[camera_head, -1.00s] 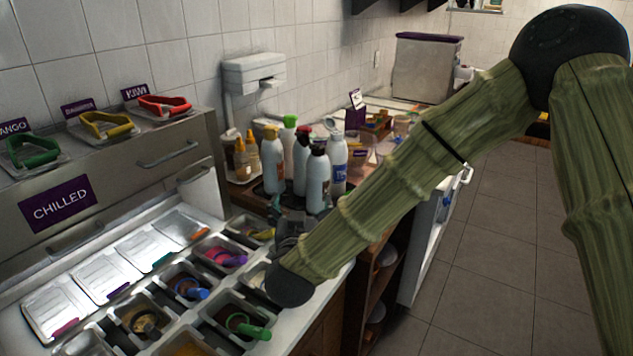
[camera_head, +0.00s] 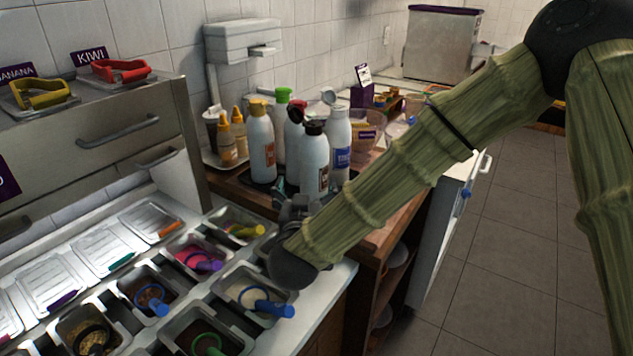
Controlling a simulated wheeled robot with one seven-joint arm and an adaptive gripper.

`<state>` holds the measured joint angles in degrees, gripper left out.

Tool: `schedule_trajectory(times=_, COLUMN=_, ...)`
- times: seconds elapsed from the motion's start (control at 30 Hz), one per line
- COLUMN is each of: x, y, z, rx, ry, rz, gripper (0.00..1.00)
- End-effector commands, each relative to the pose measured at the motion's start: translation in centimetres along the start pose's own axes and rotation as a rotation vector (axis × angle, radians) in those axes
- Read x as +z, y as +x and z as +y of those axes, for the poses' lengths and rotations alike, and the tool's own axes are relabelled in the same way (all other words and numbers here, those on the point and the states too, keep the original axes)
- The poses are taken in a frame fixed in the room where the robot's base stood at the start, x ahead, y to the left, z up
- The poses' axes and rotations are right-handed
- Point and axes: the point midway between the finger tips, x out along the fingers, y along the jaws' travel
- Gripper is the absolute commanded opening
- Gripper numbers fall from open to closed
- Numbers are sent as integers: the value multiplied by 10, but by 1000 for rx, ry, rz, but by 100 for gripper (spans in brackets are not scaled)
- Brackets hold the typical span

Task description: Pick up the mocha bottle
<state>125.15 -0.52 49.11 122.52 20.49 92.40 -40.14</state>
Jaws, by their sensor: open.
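Several tall white squeeze bottles stand upright in a cluster on the wooden counter. The front one (camera_head: 315,165) has a black cap and a brown label; it may be the mocha bottle, but I cannot read its label. Around it are a yellow-capped bottle (camera_head: 261,148), a green-capped bottle (camera_head: 280,125), a dark-red-capped bottle (camera_head: 293,145) and a bottle with a blue label (camera_head: 339,145). My gripper (camera_head: 294,207) is open, low in front of the black-capped bottle and apart from it. My forearm hides much of it, and its fingers are hard to make out.
Topping tubs with coloured scoops, such as a white one (camera_head: 254,290), fill the counter at front left. Small yellow-tipped bottles (camera_head: 233,138) stand on a tray left of the cluster. A wall dispenser (camera_head: 243,42) hangs behind. The floor at right (camera_head: 490,260) is clear.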

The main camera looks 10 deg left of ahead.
Motion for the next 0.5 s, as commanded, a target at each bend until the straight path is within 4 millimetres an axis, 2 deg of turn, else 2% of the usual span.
schedule_trajectory(times=0.13, x=2, y=9, z=1, rx=1, ry=2, rz=0, gripper=93)
schedule_trajectory(times=0.4, x=2, y=45, z=3, rx=5, ry=2, rz=1, gripper=93)
schedule_trajectory(times=0.5, x=3, y=53, z=4, rx=4, ry=1, rz=-1, gripper=93)
